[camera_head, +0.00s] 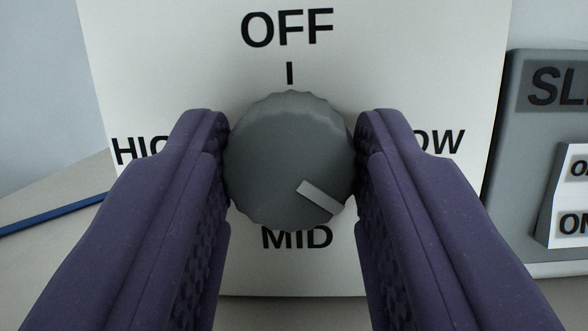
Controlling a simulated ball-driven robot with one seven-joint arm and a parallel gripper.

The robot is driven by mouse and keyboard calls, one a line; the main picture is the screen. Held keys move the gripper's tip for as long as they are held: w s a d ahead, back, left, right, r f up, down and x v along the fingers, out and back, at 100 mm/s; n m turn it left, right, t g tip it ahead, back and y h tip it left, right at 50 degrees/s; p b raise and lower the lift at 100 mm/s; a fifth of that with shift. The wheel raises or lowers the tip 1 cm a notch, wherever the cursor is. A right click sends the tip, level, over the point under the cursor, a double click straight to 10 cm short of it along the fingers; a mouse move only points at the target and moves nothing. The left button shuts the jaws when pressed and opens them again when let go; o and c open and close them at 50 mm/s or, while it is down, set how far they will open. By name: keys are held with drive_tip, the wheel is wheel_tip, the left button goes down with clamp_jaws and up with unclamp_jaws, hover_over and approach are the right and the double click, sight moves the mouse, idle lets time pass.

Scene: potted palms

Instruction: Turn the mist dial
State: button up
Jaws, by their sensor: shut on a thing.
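The mist dial (285,150) is a grey, ridged round knob on a white panel (180,60). Its light pointer mark (322,196) points to the lower right, between LOW on the right and MID below. OFF stands above the dial with a short black tick under it. The labels on the left and right are partly hidden behind my fingers. My gripper (291,165) has purple padded fingers, one on each side of the dial, shut on it.
A grey box (520,130) with a partly visible label and a white rocker switch (572,195) stands close on the right. A blue strip (50,215) lies at the left on a pale surface.

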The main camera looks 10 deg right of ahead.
drive_tip(key=m+h, duration=0.1)
drive_tip(key=m, duration=0.3)
drive_tip(key=m+g+h, duration=0.1)
drive_tip(key=m+h, duration=0.1)
drive_tip(key=m, duration=0.1)
drive_tip(key=shift+a+f+m, duration=0.15)
drive_tip(key=shift+m, duration=0.25)
drive_tip(key=m+g, duration=0.1)
drive_tip(key=m, duration=0.2)
drive_tip(key=m+g+h, duration=0.1)
drive_tip(key=m, duration=0.2)
drive_tip(key=shift+h, duration=0.3)
drive_tip(key=shift+m, duration=0.3)
drive_tip(key=shift+a, duration=0.1)
drive_tip(key=o, duration=0.8)
drive_tip(key=shift+c, duration=0.2)
drive_tip(key=p+v, duration=0.3)
drive_tip(key=v, duration=0.4)
drive_tip(key=shift+s+a, duration=0.25)
drive_tip(key=shift+s, duration=0.05)
